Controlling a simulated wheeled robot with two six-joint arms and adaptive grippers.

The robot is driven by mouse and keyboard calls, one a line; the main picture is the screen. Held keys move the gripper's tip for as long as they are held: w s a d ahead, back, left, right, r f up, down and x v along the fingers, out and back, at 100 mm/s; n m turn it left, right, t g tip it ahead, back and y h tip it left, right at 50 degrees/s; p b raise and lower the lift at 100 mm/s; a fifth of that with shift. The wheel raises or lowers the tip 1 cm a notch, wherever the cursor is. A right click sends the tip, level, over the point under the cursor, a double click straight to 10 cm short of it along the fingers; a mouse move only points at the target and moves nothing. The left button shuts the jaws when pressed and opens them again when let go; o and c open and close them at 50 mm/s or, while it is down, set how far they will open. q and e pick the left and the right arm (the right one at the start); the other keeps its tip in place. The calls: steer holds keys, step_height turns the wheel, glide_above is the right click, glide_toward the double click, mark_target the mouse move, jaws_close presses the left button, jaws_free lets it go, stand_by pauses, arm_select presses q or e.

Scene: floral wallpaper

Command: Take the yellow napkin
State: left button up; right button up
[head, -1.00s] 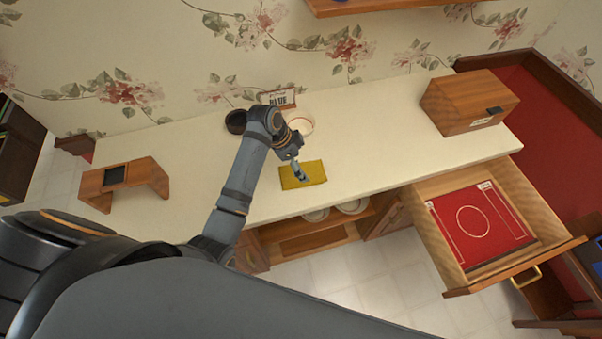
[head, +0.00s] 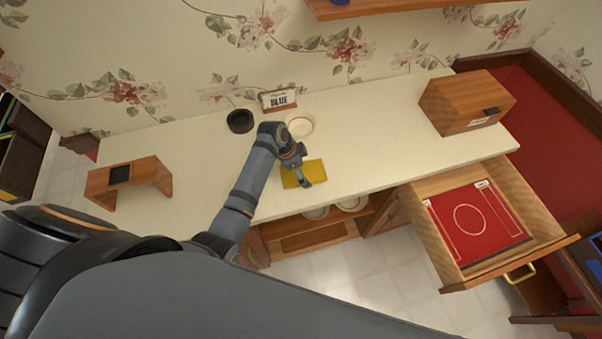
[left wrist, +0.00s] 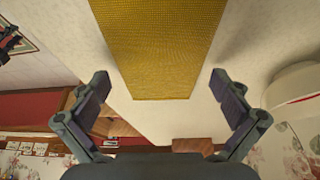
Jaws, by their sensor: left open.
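The yellow napkin (head: 316,170) lies flat on the white counter, close to its front edge. It also shows in the left wrist view (left wrist: 158,45), at the top centre, beyond the fingertips. My left gripper (head: 304,181) is over the napkin in the head view and hides part of it. In the left wrist view my left gripper (left wrist: 163,92) is open, its two fingers wide apart with nothing between them. The near end of the napkin lies in line with the gap between the fingers. My right gripper is not in view.
On the counter (head: 370,150) stand a white bowl (head: 300,127), a dark bowl (head: 240,121), a "BLUE" sign (head: 279,99), a wooden stand (head: 150,172) and a wooden box (head: 466,101). An open drawer (head: 548,249) with a red mat sticks out at the right.

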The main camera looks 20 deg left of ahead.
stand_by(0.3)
arm_select(q)
steer(key=shift+c, duration=0.8)
steer(key=c, duration=1)
